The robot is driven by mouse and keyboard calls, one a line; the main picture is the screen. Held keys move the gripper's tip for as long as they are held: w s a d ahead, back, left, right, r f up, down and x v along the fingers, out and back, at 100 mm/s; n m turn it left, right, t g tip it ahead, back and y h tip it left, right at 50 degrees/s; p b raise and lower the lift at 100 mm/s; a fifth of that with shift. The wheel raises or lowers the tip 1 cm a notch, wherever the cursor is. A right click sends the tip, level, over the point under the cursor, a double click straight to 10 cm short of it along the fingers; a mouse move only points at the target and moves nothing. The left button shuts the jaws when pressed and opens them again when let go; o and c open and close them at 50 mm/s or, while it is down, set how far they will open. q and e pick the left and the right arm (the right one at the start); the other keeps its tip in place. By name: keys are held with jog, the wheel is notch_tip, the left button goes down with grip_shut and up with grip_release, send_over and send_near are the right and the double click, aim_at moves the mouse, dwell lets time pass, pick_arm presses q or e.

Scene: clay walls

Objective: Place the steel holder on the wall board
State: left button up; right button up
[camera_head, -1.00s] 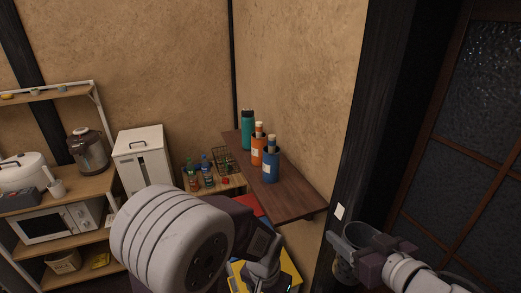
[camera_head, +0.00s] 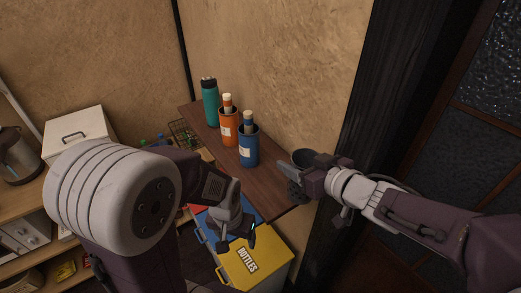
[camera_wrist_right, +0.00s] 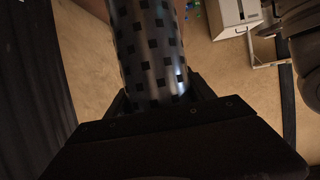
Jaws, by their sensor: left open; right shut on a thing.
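The steel holder (camera_wrist_right: 152,50) is a shiny perforated metal cylinder, held in my right gripper (camera_wrist_right: 155,95) in the right wrist view. In the head view my right gripper (camera_head: 300,178) is shut on it at the near right end of the wall board; the holder's dark round rim (camera_head: 306,157) shows there, partly hidden by the gripper. I cannot tell whether it touches the board. The wall board (camera_head: 215,150) is a brown wooden shelf along the clay wall. My left gripper (camera_head: 237,240) is open and empty, below the board and above the yellow bin.
A teal bottle (camera_head: 210,105), an orange holder (camera_head: 228,128) and a blue holder (camera_head: 248,148) stand in a row on the board. Below are a yellow bin marked BOTTLES (camera_head: 262,265) and a blue bin (camera_head: 208,232). A dark post (camera_head: 395,90) rises at the right.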

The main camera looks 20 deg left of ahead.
jog(key=w+a+f+b, duration=0.1)
jog(key=w+a+f, duration=0.4)
jog(key=w+f, duration=0.3)
notch_tip(320, 180, down, 2)
jog(key=shift+b, duration=0.3)
jog(key=o, duration=1.5)
jog(key=shift+d, duration=0.1)
jog(key=shift+c, duration=0.2)
pick_arm(q)
jog(key=shift+w+a+f, duration=0.2)
jog(key=shift+w+f, duration=0.05)
jog(key=shift+f, duration=0.4)
jog(key=shift+w+a+f, duration=0.15)
jog(key=shift+w+f, duration=0.05)
jog(key=shift+f, duration=0.4)
pick_arm(e)
jog(key=shift+w, duration=0.2)
jog(key=v, duration=0.6)
jog(key=p+v, duration=0.1)
jog(key=v, duration=0.5)
jog(key=shift+r, duration=0.25)
pick_arm(q)
jog(key=shift+r, duration=0.5)
